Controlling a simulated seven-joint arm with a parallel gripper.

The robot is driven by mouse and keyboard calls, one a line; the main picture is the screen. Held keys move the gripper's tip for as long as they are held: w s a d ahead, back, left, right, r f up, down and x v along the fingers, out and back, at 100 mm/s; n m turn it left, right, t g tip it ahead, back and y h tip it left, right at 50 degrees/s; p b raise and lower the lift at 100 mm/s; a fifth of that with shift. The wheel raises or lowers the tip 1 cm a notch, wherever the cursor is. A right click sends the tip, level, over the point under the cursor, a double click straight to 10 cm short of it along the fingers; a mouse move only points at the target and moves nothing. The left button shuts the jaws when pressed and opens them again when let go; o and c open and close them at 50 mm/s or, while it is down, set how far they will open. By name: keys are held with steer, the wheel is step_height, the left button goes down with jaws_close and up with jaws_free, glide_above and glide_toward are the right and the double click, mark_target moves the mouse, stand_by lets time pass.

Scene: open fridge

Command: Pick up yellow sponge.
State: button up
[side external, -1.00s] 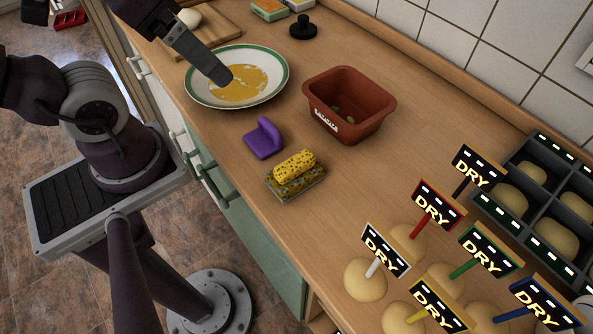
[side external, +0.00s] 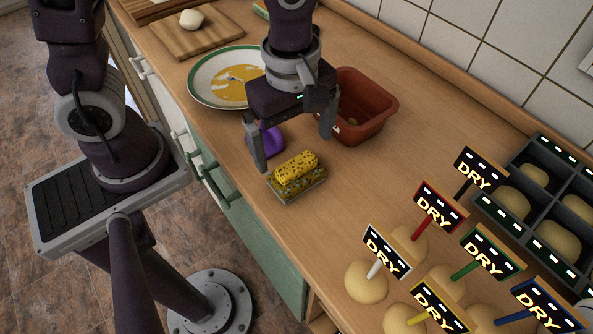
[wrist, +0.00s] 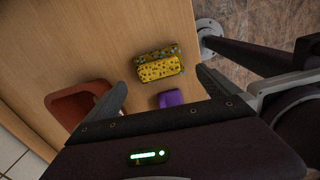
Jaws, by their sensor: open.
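The yellow sponge (side external: 295,168) lies on top of a speckled, darker flat piece (side external: 300,187) on the wooden counter. The gripper also shows in the wrist view (wrist: 163,83), with the sponge beyond the fingertips.
A red-brown tub (side external: 375,115) stands close to the right finger. A plate with a yellow smear (side external: 205,88) is behind. Potatoes with "DRY" signs (side external: 366,280) stand at front right. The counter right of the sponge is clear.

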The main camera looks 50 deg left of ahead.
mark_target(296, 162)
steer(key=shift+n, duration=0.4)
step_height(296, 162, down, 8)
steer(key=shift+w+d+f, duration=0.1)
steer(key=shift+w, duration=0.05)
steer(key=c, duration=1.2)
step_height(296, 162, up, 10)
steer(key=shift+r, duration=0.15)
